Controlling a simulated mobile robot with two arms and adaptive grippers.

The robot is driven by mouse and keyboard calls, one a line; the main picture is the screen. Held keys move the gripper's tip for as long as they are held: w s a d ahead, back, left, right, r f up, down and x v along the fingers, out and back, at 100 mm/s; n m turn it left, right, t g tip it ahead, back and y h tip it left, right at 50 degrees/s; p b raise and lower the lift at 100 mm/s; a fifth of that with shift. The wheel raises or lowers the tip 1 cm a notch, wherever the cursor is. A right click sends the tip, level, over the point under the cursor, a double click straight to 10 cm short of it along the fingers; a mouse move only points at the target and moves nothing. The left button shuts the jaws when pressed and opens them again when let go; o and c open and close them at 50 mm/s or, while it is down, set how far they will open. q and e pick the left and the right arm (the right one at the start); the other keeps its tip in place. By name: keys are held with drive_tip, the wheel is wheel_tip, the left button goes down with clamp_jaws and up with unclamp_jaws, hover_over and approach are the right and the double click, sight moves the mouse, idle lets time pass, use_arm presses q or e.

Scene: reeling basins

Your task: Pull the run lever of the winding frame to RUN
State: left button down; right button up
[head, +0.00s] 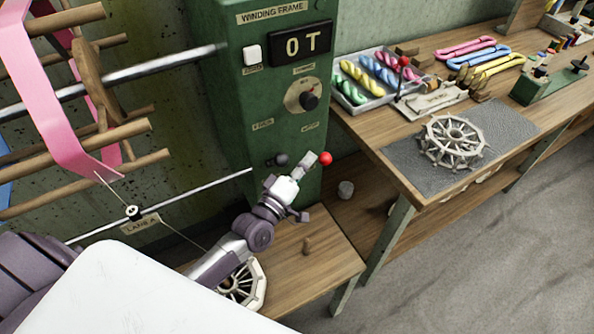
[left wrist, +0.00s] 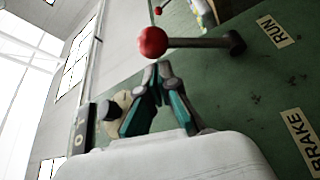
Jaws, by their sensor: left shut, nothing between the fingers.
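The run lever's red ball knob (head: 326,158) shows on the front of the green winding frame (head: 232,90). In the left wrist view the red knob (left wrist: 153,41) sits on a dark rod ending in a dark hub beside the RUN label (left wrist: 277,32). The BRAKE label (left wrist: 303,139) is farther from that hub. My left gripper (head: 314,161) is shut and empty, its tips close beside the knob. In the left wrist view the fingertips (left wrist: 159,70) lie just below knob and rod; I cannot tell whether they touch. My right gripper is in neither view.
A dial (head: 303,96) and a display (head: 300,44) sit above the lever. A wooden bench (head: 405,160) with a tray of coloured skeins (head: 365,100) stands at the right. Pink ribbon (head: 60,120) hangs on the wooden reel at left. A low wooden shelf (head: 320,262) lies below.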

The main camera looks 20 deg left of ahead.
use_arm(q)
drive_tip(key=x, duration=0.2)
drive_tip(key=shift+w, duration=0.3)
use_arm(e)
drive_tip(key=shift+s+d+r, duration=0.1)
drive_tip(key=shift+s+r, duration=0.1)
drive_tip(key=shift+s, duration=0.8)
